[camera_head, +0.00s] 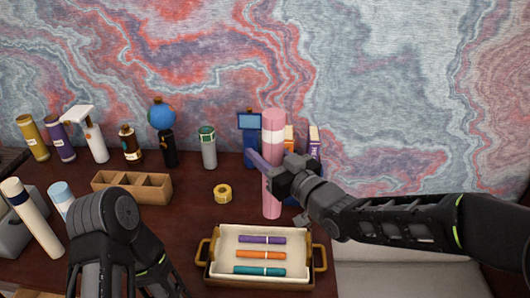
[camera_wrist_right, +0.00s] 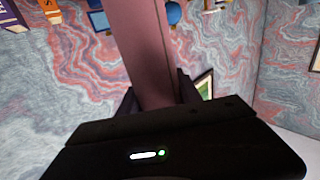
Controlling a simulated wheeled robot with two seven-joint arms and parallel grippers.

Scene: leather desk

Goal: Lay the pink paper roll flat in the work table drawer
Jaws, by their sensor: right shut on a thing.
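The pink paper roll (camera_head: 271,195) stands upright in the head view, with a pale band near its top. My right gripper (camera_head: 275,177) is shut around its middle. In the right wrist view the roll (camera_wrist_right: 140,45) runs up between the fingers (camera_wrist_right: 158,98). I cannot tell whether its lower end touches the table. My left arm shows at the lower left of the head view, but its gripper is out of view. I cannot make out an open drawer in either view.
A cream tray (camera_head: 225,238) with brass handles holds purple, orange and teal rolls in front. Bottles and a globe (camera_head: 162,114) line the back. Books (camera_head: 314,140) stand behind the roll.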

